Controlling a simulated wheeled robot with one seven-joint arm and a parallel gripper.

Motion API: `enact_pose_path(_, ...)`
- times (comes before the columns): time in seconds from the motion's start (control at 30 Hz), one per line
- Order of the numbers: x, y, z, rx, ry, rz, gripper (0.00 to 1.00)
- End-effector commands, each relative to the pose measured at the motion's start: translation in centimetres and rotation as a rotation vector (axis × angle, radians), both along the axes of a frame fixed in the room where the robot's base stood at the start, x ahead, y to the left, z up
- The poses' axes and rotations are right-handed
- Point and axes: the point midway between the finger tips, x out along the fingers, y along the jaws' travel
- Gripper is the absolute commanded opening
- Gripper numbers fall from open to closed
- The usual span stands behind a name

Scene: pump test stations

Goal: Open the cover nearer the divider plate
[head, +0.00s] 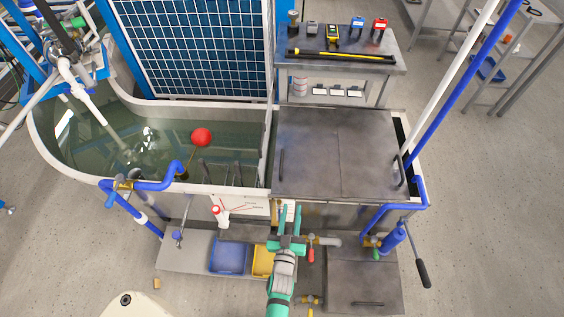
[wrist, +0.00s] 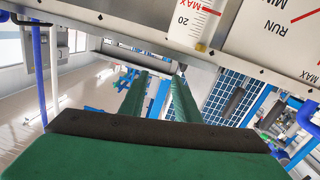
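The tank's right part has two flat grey metal covers lying shut side by side. The left cover (head: 312,150) lies against the divider plate (head: 268,145), a thin upright strip beside the open water. Its dark bar handle (head: 281,163) is near its left edge. The right cover (head: 368,150) has a handle (head: 402,170) near its right edge. My teal gripper (head: 291,211) is in front of the tank, just below the left cover's front edge in the head view, apart from the handle. Its two green fingers show in the wrist view (wrist: 158,85), spread apart with nothing between them.
A red ball float (head: 201,137) shows in the open water. Blue pipes (head: 150,185) and a white post (head: 455,75) flank the tank. Blue (head: 228,257) and yellow (head: 263,260) bins sit below its front. A bench (head: 345,60) with instruments stands behind. Gauge scales (wrist: 195,20) are close in the wrist view.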

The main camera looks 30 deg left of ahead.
Motion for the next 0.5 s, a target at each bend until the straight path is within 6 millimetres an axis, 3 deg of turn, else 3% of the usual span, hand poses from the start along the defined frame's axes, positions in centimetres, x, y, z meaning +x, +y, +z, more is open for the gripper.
enact_pose_path(0.03, 1.8, 2.0, 0.0, -0.002, -0.014, 0.022, 0.29)
enact_pose_path(0.2, 5.6, 6.6, -0.1, -0.016, -0.045, 0.069, 0.29)
enact_pose_path(0.33, 7.1, 8.7, 0.1, -0.023, -0.059, 0.087, 0.29)
enact_pose_path(0.5, 8.1, 9.8, 0.1, -0.025, -0.064, 0.095, 0.29)
